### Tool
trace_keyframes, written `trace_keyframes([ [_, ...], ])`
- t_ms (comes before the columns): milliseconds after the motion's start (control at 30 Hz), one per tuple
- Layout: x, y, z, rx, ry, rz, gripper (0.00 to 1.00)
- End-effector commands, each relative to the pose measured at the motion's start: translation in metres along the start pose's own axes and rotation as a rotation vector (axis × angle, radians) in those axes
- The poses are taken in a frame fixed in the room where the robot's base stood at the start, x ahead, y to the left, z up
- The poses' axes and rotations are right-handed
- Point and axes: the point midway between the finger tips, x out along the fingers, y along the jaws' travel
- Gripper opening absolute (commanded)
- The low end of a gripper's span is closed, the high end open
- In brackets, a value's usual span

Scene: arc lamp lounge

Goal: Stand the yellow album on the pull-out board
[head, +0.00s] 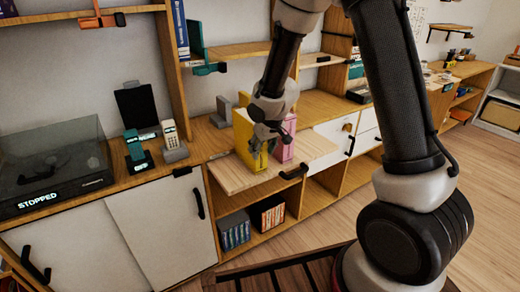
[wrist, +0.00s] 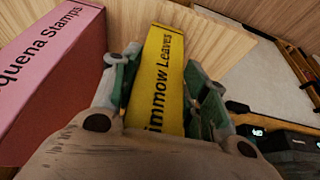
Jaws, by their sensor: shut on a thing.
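The yellow album (head: 243,137) stands upright at the pull-out board (head: 232,178), which juts from the cabinet front. In the wrist view the yellow album (wrist: 164,70) shows its spine with the words "immow Leaves" between my fingers. My gripper (head: 264,143) is shut on the yellow album, one finger on each side of its spine; it also shows in the wrist view (wrist: 162,95). A pink album (head: 284,146) stands close on the right in the head view. In the wrist view the pink album (wrist: 55,70) is on the left, apart from the yellow one. The yellow album's bottom edge is partly hidden.
A record player (head: 55,165) marked "STOPPED" and two cordless phones (head: 172,140) stand on the cabinet top to the left. Shelf uprights rise behind. The board's front left is bare.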

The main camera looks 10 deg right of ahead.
Motion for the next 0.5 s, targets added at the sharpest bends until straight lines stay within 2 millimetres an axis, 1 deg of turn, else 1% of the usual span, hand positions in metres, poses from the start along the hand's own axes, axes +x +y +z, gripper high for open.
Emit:
trace_keyframes([
  [33, -0.0006, -0.0003, -0.0014, 0.0, 0.003, -0.001, 0.0],
  [67, -0.0001, -0.0002, -0.0001, 0.0, 0.0, 0.0, 0.5],
  [133, -0.0002, -0.0002, -0.0001, 0.0, 0.0, 0.0, 0.62],
  [167, -0.0002, -0.0002, -0.0001, 0.0, 0.0, 0.0, 0.66],
  [500, -0.0016, 0.0, -0.0005, 0.0, 0.001, 0.001, 0.66],
])
